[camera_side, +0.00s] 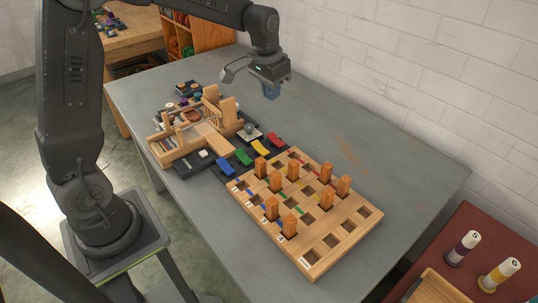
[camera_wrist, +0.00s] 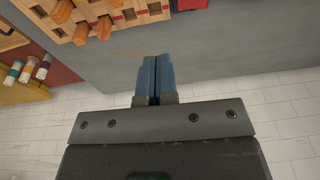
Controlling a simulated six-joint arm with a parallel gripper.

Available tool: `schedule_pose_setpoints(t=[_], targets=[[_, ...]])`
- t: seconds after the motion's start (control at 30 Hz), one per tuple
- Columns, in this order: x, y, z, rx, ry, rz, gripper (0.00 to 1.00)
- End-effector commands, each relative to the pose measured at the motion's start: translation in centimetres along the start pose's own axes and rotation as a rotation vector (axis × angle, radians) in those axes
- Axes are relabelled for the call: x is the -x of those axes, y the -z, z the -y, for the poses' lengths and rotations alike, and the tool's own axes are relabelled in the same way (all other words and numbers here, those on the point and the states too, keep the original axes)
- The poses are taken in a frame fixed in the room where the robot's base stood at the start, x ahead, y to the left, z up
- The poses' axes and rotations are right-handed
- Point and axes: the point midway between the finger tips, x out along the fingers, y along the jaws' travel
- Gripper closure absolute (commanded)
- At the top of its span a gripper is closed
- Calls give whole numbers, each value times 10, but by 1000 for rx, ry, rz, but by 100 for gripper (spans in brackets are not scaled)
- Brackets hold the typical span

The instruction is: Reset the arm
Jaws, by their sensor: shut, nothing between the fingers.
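My gripper (camera_side: 271,91) is raised above the back part of the grey table in the side view, pointing down. Its blue fingers are together with nothing between them; they also show in the wrist view (camera_wrist: 154,78). The fingers are apart from everything on the table. My gripper is behind the wooden peg board and the small colored skeins.
A wooden board (camera_side: 322,252) with square holes and several upright pegs stands on the grey table (camera_side: 400,170). Red (camera_side: 276,139), yellow (camera_side: 260,147), green (camera_side: 243,157) and blue (camera_side: 225,167) skeins lie beside it. A wooden rack (camera_side: 172,154) is to the left. White walls stand behind.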

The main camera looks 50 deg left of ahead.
Motion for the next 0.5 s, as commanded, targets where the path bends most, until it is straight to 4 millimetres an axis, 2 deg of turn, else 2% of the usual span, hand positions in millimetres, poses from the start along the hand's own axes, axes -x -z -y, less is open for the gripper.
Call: schedule_pose_setpoints(t=[0.03,0.2,0.4,0.5], targets=[[20,-14,-8,-2,2,-28,100],[67,-65,-29,-1,3,-105,100],[100,-132,-50,0,-3,-196,100],[108,-166,-57,2,-9,-240,100]])
